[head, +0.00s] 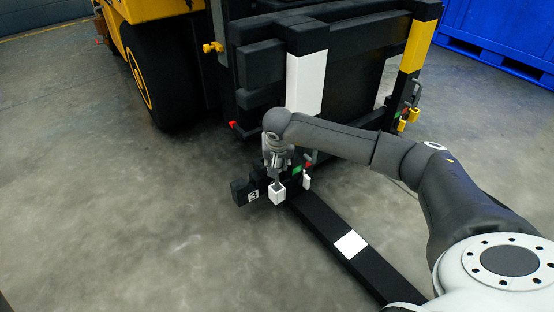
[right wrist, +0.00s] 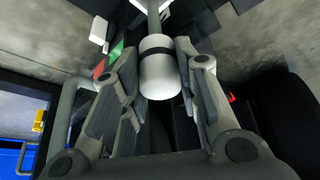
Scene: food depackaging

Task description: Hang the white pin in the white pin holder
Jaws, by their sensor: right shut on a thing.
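The white pin (right wrist: 158,72) shows in the right wrist view as a white cylinder with a black band and a grey shaft. It sits between the fingers of my right gripper (right wrist: 155,85), which is shut on it. In the head view my right gripper (head: 277,168) points down, directly above the white pin holder (head: 277,196), a small white box with a dark open top. The grey shaft reaches down to this opening; I cannot tell how deep it sits. My left gripper is not in view.
A black block marked 3 (head: 253,195) stands left of the holder. Red and green parts (head: 297,170) and a white piece (head: 306,182) are at its right. A black fork with a white patch (head: 350,244) runs toward me. The floor at left is clear.

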